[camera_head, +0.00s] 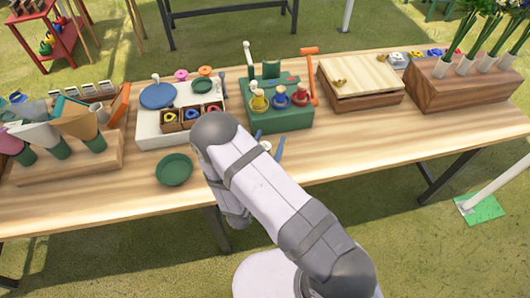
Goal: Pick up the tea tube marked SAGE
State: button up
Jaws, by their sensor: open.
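I cannot read the word SAGE anywhere, so I cannot tell which thing is the tea tube. A row of small pale upright pieces (88,88) stands at the left back of the table; any marking on them is too small to read. My gripper (267,144) shows only in part beside my arm, as two thin blue fingers set apart. It is open, with nothing visible held, over the table in front of the green box (282,119). My arm hides the rest of it and part of the table.
A wooden block (70,168) with wrapped cones stands left. A white tray (150,128) holds small boxes and a blue plate (158,95). A green dish (174,169) lies in front. A lidded wooden box (359,80) and flower holder (463,88) stand right. The front right table is clear.

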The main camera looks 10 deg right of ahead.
jog(key=c, duration=1.1)
jog(key=shift+c, duration=0.2)
jog(key=v, duration=1.7)
jog(key=shift+s+a, duration=0.25)
jog(key=shift+s, duration=0.1)
